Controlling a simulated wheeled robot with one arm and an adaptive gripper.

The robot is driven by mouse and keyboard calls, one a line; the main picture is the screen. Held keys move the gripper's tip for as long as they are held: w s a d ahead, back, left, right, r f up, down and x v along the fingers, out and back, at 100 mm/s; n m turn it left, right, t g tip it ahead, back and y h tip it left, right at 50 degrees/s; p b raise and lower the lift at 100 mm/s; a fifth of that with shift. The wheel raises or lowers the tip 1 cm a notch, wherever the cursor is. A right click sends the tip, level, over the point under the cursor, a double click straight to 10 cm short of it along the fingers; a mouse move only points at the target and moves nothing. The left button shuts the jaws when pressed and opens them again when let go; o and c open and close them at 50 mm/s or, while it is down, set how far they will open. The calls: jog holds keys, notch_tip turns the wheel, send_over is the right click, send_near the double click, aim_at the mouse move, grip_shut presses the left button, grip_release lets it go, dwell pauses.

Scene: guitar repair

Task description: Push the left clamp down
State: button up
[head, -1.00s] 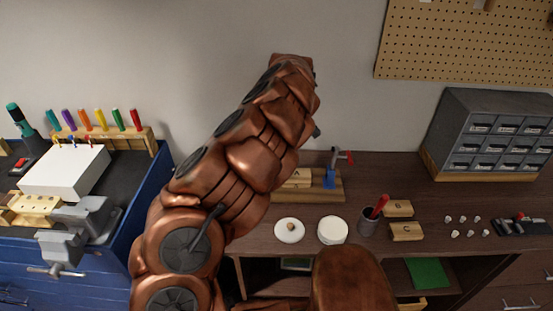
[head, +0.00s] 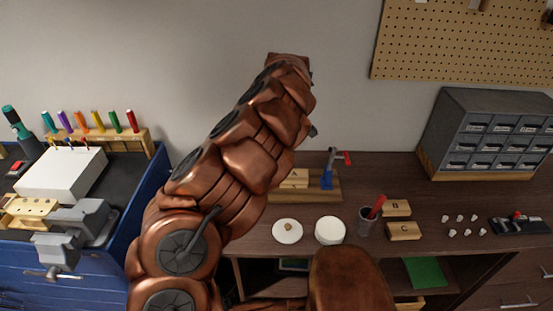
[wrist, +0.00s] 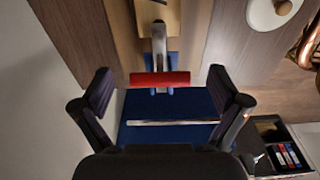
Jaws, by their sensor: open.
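In the wrist view, a clamp's red handle (wrist: 160,79) lies crosswise between the two fingers of my gripper (wrist: 161,80). The gripper is open, with a gap to the handle on both sides. The clamp's metal lever (wrist: 159,42) runs from the handle towards the top of the picture, over a wooden base. In the head view, my arm hides my gripper and the left part of the wooden clamp board (head: 318,195). The right clamp (head: 327,178), blue with a red handle, stands at the board's right end. The left clamp does not show there.
Block A (head: 294,179) lies on the board. Two white discs (head: 287,231) (head: 329,231) and a dark cup (head: 366,221) stand in front and to the right. A blue cabinet (head: 80,270) with a grey vise (head: 78,225) is at the left. The wall is close behind.

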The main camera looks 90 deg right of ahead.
notch_tip(320, 180, up, 12)
jog(key=s, duration=0.1)
jog(key=shift+f, duration=0.2)
jog(key=shift+w, duration=0.1)
dwell(0.7)
